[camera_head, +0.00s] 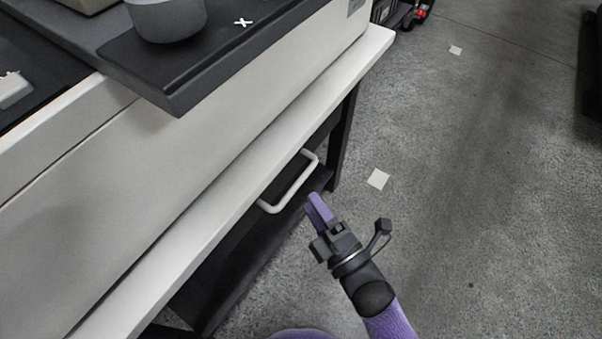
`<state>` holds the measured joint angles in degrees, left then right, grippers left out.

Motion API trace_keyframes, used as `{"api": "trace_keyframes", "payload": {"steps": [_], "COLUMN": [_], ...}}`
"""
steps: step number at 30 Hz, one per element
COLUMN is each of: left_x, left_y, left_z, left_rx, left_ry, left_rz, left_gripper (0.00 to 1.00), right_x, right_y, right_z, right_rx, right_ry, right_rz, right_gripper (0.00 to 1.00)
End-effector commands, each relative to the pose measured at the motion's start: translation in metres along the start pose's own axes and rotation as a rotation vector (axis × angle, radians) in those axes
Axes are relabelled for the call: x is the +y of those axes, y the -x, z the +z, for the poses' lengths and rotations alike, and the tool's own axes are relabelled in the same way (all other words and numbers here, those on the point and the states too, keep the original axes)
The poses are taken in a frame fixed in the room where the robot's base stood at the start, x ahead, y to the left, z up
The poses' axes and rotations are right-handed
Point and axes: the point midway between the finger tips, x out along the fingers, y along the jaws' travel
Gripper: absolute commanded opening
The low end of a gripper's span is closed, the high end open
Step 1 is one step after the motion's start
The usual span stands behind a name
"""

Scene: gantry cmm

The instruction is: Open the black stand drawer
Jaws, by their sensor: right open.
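The black stand (341,140) carries a pale top and a large light-grey machine. Its drawer shows as a dark front under the pale top, with a white bar handle (290,183) standing out from it. The drawer front is mostly in shadow, and I see no clear gap around it. My right gripper (314,201) has purple fingers and points at the handle from the lower right. Its fingertips look close to the handle's near side but are not around it. It is open and empty. My left gripper is not in view.
The pale edge (200,216) of the stand overhangs the drawer. A dark shelf or lower frame (235,270) runs below. A black plate (190,82) with a grey cylindrical object (168,18) sits on top.

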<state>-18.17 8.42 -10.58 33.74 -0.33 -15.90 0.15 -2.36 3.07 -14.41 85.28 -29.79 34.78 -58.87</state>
Motion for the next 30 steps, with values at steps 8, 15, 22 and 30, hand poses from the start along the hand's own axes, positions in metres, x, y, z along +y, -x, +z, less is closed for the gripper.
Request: {"api": "trace_keyframes", "payload": {"steps": [8,15,22,30], "left_x": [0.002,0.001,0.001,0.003], "left_y": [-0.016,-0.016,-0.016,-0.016], "left_z": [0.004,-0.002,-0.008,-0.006], "left_rx": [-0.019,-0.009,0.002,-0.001], "left_ry": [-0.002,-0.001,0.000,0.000], "left_rz": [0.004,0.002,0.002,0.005], "left_gripper": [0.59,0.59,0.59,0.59], "right_x": [-0.003,-0.001,-0.001,-0.001], "right_y": [-0.051,-0.058,-0.057,-0.057], "right_z": [0.001,0.000,0.000,0.000], "right_rx": [-0.001,-0.002,-0.002,-0.002], "right_ry": [-0.002,-0.001,-0.001,-0.001], "right_rz": [-0.002,-0.003,-0.003,-0.003], "right_gripper": [0.53,0.53,0.19,0.00]}}
